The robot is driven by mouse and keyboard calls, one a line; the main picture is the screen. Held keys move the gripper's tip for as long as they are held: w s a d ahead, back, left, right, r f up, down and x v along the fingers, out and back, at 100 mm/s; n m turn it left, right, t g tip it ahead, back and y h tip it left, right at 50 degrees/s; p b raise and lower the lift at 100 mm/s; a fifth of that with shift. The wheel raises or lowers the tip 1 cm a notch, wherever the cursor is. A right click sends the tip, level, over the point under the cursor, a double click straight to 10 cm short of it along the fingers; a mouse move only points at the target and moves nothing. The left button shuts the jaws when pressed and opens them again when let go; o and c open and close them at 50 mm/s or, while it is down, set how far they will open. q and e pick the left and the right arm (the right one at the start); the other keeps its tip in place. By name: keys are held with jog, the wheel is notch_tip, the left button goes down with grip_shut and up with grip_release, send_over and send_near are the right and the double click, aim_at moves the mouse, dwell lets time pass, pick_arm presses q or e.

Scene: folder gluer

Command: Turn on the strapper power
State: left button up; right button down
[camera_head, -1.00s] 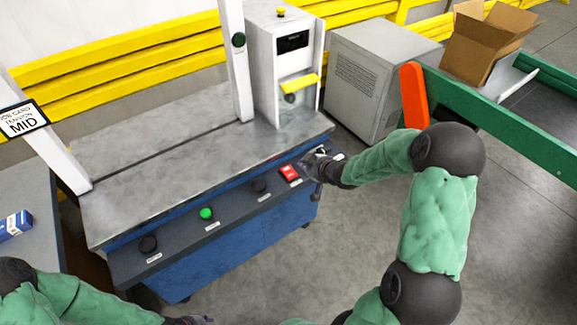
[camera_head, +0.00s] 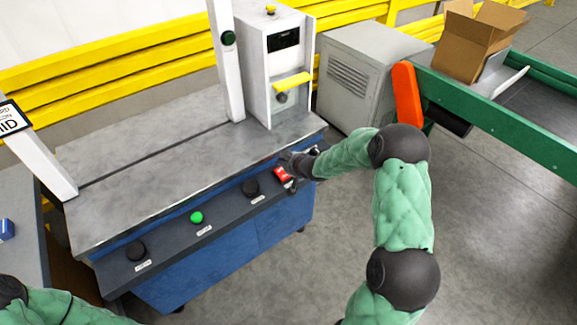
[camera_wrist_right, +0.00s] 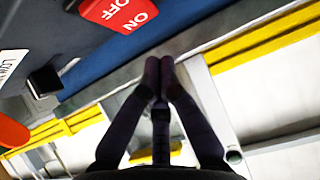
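The strapper is a blue cabinet with a grey top (camera_head: 150,150) and a sloped front control panel. A red rocker switch (camera_head: 283,175) sits toward the right end of that panel. In the right wrist view the red switch (camera_wrist_right: 118,10) shows white ON and OFF lettering and is partly cut off at the top edge. My right gripper (camera_head: 290,161) is just beside the switch, at its far side in the head view. In the wrist view its fingertips (camera_wrist_right: 159,72) are together and empty, apart from the switch in the picture. My left gripper is out of view.
The panel also carries a green button (camera_head: 196,217) and black knobs (camera_head: 136,251). A white upright (camera_head: 227,60) and a white control box (camera_head: 283,50) rise from the top. A green conveyor frame (camera_head: 500,118) with an orange lever (camera_head: 405,92) stands at the right.

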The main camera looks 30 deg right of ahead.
aim_at(278, 168)
jog(key=shift+w+f+b, duration=0.2)
jog(key=shift+f+b, duration=0.35)
jog(key=shift+f, duration=1.1)
jog(key=shift+p, duration=0.45)
jog(key=p, duration=0.1)
jog(key=g+p, duration=0.1)
jog(key=p, duration=0.1)
jog(key=shift+w+f+g+p, duration=0.2)
jog(key=shift+w+g+p, duration=0.1)
jog(key=shift+w, duration=0.05)
jog(key=shift+f, duration=0.25)
jog(key=shift+s, duration=0.2)
